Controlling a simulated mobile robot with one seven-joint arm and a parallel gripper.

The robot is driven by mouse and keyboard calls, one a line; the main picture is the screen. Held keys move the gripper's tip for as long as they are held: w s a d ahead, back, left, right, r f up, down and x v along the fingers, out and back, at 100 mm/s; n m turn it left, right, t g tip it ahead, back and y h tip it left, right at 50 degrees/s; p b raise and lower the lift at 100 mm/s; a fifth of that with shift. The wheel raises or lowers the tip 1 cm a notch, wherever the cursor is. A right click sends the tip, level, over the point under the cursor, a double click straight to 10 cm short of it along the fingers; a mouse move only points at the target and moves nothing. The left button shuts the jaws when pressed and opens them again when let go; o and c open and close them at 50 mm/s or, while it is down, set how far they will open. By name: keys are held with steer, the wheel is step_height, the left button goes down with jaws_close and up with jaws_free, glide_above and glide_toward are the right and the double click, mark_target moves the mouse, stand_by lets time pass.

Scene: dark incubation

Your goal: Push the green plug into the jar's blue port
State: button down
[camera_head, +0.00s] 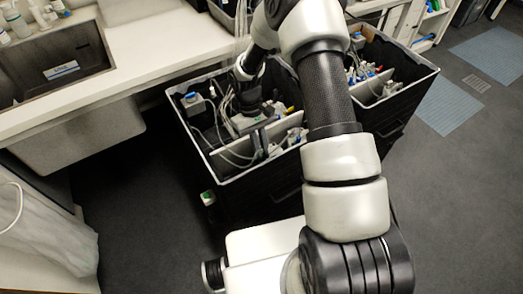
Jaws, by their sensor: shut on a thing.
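My gripper (262,138) reaches down into the left dark open bin (262,178), among pale tubes and grey equipment. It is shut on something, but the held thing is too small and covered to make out. A jar with a blue top (190,97) stands in the bin's left corner, left of my gripper and apart from it. I cannot tell whether this is the jar with the blue port. I cannot pick out the green plug for certain. A small white and green item (208,197) shows low outside the bin's left front side.
A second dark bin (405,92) with blue-topped items stands to the right, partly behind my arm. A white counter (140,68) with a sink (50,60) runs along the left. Pale tubes (225,100) loop around my gripper. Dark floor is open at right.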

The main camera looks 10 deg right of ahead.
steer(key=shift+r, duration=0.2)
steer(key=shift+r+p, duration=0.65)
steer(key=shift+r, duration=0.25)
stand_by(0.4)
